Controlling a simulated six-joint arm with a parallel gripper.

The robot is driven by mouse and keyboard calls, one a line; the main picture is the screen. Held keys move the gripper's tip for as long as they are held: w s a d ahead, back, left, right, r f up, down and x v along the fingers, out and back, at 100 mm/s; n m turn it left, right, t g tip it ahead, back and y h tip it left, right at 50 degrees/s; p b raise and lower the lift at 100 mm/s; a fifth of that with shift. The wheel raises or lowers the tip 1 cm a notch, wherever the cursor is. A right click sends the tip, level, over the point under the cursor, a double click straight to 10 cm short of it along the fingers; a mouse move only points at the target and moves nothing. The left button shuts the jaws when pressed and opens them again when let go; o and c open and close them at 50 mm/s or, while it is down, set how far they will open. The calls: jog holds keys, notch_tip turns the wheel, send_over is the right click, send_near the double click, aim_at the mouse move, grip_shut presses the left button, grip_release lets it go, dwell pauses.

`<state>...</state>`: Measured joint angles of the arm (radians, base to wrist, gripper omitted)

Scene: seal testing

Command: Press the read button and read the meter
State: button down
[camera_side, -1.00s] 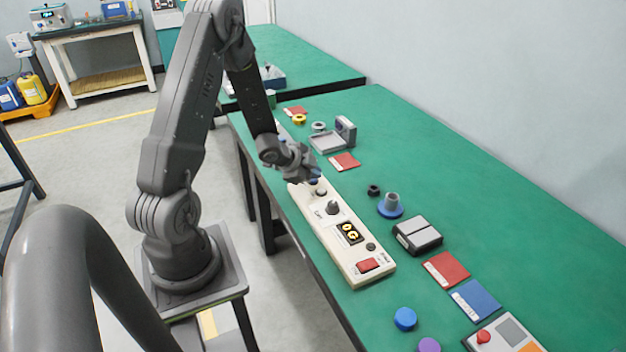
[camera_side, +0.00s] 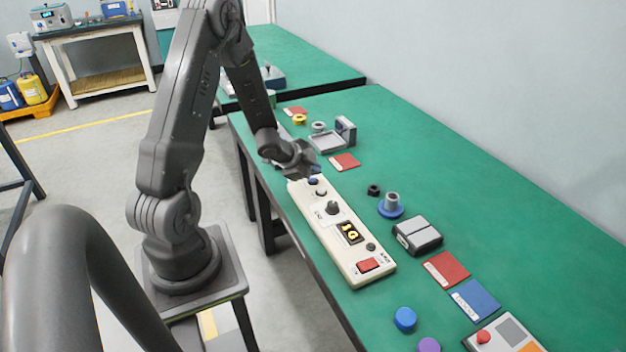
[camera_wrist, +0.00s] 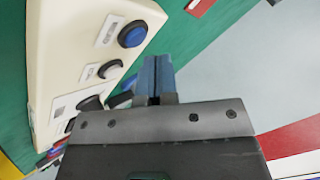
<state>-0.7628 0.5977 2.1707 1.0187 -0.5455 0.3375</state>
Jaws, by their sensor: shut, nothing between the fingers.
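The meter panel is a long cream box (camera_side: 352,270) on the green bench in the side view. It carries a small dark display (camera_side: 350,232) with yellow characters, too small to read surely, a black knob (camera_side: 332,208), a red switch (camera_side: 368,265) and a blue button (camera_side: 313,181) at its far end. The blue button also shows in the wrist view (camera_wrist: 133,34), beside a grey-white button (camera_wrist: 110,69). My gripper (camera_side: 311,170) is shut and empty, just above the panel's far end. In the wrist view its blue fingertips (camera_wrist: 155,75) are together, next to the blue button; contact is not clear.
Right of the panel are a blue-based grey part (camera_side: 391,205), a grey-black box (camera_side: 417,235), and red (camera_side: 446,268) and blue (camera_side: 476,300) mats. A grey tray fixture (camera_side: 330,142) stands beyond my gripper.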

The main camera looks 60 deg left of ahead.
aim_at(314, 181)
jog(key=shift+r, duration=2.55)
jog(key=shift+r, duration=0.15)
jog(key=s+d+r+n+g+y, duration=0.1)
jog(key=d+r+n+y, duration=0.15)
jog(key=d+r, duration=0.35)
jog(key=s+d+r+n+y, duration=0.1)
jog(key=d+r+n, duration=0.25)
jog(key=r, duration=0.55)
jog(key=s+d+r+n+g+h, duration=0.1)
jog(key=s+d+r+h, duration=0.1)
jog(key=s+d, duration=0.5)
jog(key=s+d+r+g+h, duration=0.1)
jog(key=s+d+r+h, duration=0.1)
jog(key=s+d, duration=0.5)
jog(key=shift+d+n+g, duration=0.3)
jog(key=shift+d+n, duration=0.1)
jog(key=shift+d, duration=0.6)
jog(key=shift+r+h, duration=0.1)
jog(key=shift+h, duration=0.15)
